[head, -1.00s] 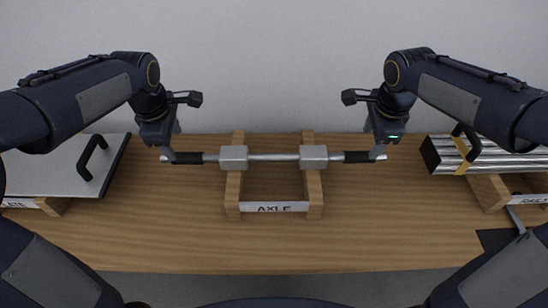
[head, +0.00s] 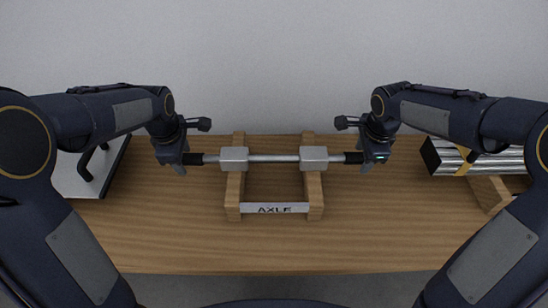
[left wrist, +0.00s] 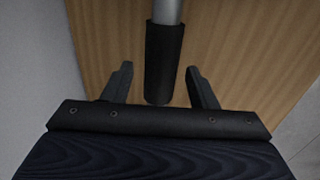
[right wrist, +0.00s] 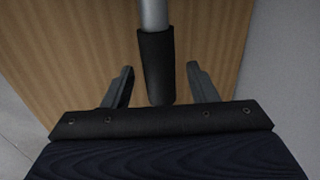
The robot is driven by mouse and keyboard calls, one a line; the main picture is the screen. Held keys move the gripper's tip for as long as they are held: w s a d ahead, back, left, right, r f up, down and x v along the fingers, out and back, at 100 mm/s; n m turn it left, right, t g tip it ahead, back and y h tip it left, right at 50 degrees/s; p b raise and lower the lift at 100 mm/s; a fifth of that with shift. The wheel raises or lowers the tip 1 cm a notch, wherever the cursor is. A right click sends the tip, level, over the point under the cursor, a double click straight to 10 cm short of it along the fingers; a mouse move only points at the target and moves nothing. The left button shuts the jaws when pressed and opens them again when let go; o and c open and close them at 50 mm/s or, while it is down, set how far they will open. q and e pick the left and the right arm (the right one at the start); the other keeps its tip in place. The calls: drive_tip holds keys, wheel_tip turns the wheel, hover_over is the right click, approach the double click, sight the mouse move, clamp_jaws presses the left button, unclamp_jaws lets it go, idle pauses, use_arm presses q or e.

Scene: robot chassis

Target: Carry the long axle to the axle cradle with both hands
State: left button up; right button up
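The long axle (head: 272,158) is a silver rod with two grey blocks and black end grips. It lies level across the wooden cradle (head: 316,192) labelled AXLE, with its blocks over the two uprights. My left gripper (head: 180,164) is at the axle's left end; in the left wrist view its fingers (left wrist: 160,85) are apart on both sides of the black grip (left wrist: 164,62), with gaps. My right gripper (head: 369,163) is at the right end; in the right wrist view its fingers (right wrist: 159,85) are also apart around the black grip (right wrist: 156,65), not touching it.
A pale plate with a black handle (head: 88,163) lies at the left of the wooden table (head: 170,240). A bundle of silver bars with a yellow strap (head: 465,158) rests on a wooden stand at the right. The table front is clear.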

use_arm(q)
clamp_jaws()
use_arm(e)
clamp_jaws()
idle(0.9)
use_arm(q)
drive_tip(key=shift+w+r, duration=0.15)
drive_tip(key=shift+r, duration=0.15)
use_arm(e)
drive_tip(key=shift+w+r, duration=0.15)
drive_tip(key=shift+r, duration=0.15)
